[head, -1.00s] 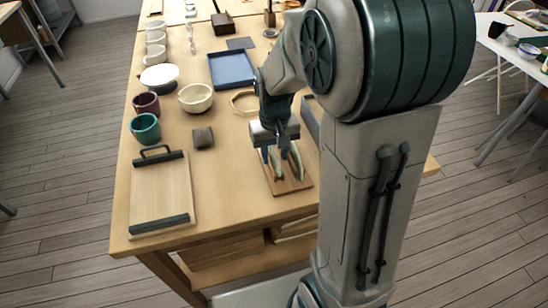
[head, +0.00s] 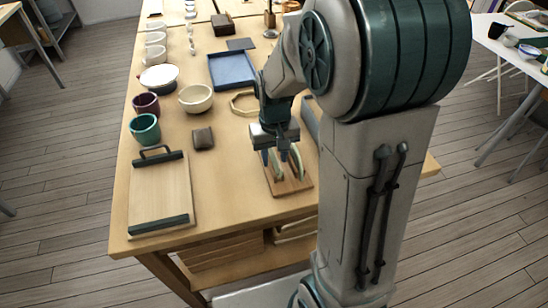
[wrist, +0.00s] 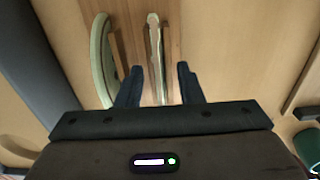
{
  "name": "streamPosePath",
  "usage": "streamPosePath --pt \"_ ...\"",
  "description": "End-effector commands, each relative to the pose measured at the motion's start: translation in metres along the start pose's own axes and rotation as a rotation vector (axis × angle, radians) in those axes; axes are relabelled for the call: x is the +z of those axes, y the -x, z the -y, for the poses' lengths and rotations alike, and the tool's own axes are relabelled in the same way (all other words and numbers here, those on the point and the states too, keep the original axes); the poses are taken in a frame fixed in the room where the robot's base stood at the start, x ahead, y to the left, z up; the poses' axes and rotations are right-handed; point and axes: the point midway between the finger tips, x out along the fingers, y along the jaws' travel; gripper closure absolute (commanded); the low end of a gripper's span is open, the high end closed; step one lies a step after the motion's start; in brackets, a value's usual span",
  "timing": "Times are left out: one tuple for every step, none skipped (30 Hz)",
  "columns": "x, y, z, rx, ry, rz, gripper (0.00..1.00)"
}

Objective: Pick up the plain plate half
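Two pale green-white plate halves stand on edge on a wooden rack (head: 304,187) at the table's near side. In the wrist view, one half (wrist: 155,50) is seen edge-on at the middle, its edge pale with brownish flecks. The other half (wrist: 100,60), with a smooth curved green rim, stands to its left. I cannot tell for sure which is plain. My gripper (head: 275,156) points down over the rack. It is open, its fingers (wrist: 158,84) on either side of the middle half, with a gap visible on both sides. The left finger lies between the two halves.
Left of the rack are a small dark block (head: 203,138) and a wooden board (head: 160,194) with a dark handle. A teal cup (head: 145,129), a cream bowl (head: 196,98) and a blue tray (head: 232,69) stand farther back. A dark grey object (wrist: 45,70) lies beside the rack.

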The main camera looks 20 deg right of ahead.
Motion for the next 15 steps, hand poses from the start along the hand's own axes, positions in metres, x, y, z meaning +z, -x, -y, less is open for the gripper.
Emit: streamPosePath --pt "0.0 0.0 0.0 0.0 0.0 0.0 0.66" --pt "0.0 0.0 0.0 0.0 0.0 0.0 0.75" --pt "0.0 0.0 0.0 0.0 0.0 0.0 0.86" --pt "0.0 0.0 0.0 0.0 0.0 0.0 0.94" --pt "0.0 0.0001 0.0 0.0 0.0 0.0 1.0" --pt "0.0 0.0001 0.0 0.0 0.0 0.0 1.0" --pt "0.0 0.0001 0.0 0.0 0.0 0.0 1.0" --pt "0.0 0.0001 0.0 0.0 0.0 0.0 1.0" --pt "-0.0001 0.0002 0.0 0.0 0.0 0.0 1.0" --pt "-0.0001 0.0003 0.0 0.0 0.0 0.0 1.0" --pt "-0.0001 0.0003 0.0 0.0 0.0 0.0 1.0" --pt "-0.0001 0.0003 0.0 0.0 0.0 0.0 1.0" --pt "-0.0001 0.0003 0.0 0.0 0.0 0.0 1.0" --pt "-0.0001 0.0004 0.0 0.0 0.0 0.0 1.0" --pt "-0.0001 0.0008 0.0 0.0 0.0 -0.001 1.0"
